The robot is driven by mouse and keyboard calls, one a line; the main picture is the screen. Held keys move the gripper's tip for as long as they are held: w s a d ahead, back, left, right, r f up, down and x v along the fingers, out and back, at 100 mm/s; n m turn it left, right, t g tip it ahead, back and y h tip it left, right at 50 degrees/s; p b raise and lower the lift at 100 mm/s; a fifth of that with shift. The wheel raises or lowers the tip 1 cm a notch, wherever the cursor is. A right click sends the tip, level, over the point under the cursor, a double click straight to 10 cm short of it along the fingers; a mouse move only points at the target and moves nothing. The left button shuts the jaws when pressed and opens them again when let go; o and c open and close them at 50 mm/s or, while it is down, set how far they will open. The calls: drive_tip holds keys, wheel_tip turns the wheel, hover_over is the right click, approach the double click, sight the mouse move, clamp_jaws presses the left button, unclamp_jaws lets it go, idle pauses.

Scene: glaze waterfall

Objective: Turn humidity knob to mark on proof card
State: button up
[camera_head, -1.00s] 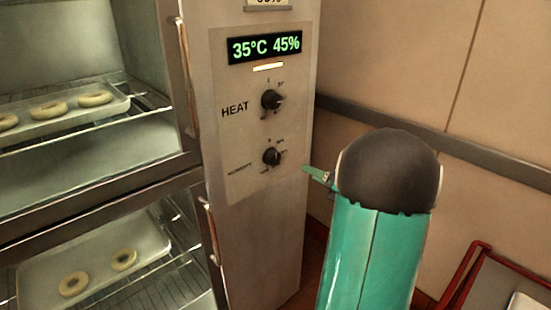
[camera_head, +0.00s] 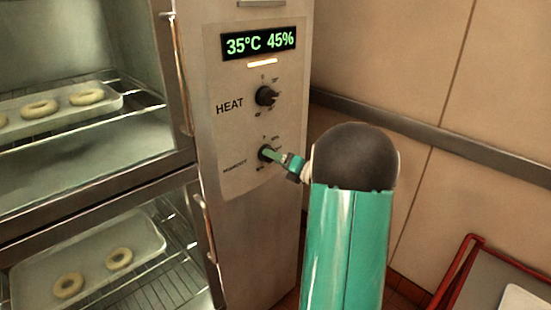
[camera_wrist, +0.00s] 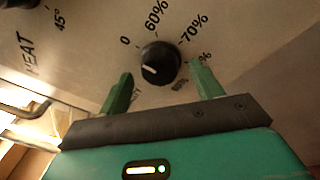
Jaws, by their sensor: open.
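The humidity knob (camera_head: 265,153) is a small black dial below the heat knob on the steel control panel (camera_head: 235,180). In the wrist view the humidity knob (camera_wrist: 160,61) has a white pointer line toward its lower left, off the printed 60% and 70% marks. My gripper (camera_head: 275,156) reaches the knob from the right. In the wrist view its green fingers (camera_wrist: 164,76) are open, one on each side of the knob's lower part, with gaps visible. The display (camera_head: 260,42) reads 35°C 45%. No card's text is readable; only a holder edge (camera_head: 262,3) shows at the top.
The heat knob (camera_head: 266,96) is just above. Left are glass-fronted compartments with trays of dough rings (camera_head: 88,97) and a vertical door handle (camera_head: 183,75). A wall rail (camera_head: 440,145) runs at right. A red-framed cart (camera_head: 462,262) stands at lower right.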

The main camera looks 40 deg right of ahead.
drive_tip(key=shift+w+a, duration=0.1)
drive_tip(key=shift+w, duration=0.35)
drive_tip(key=c, duration=1)
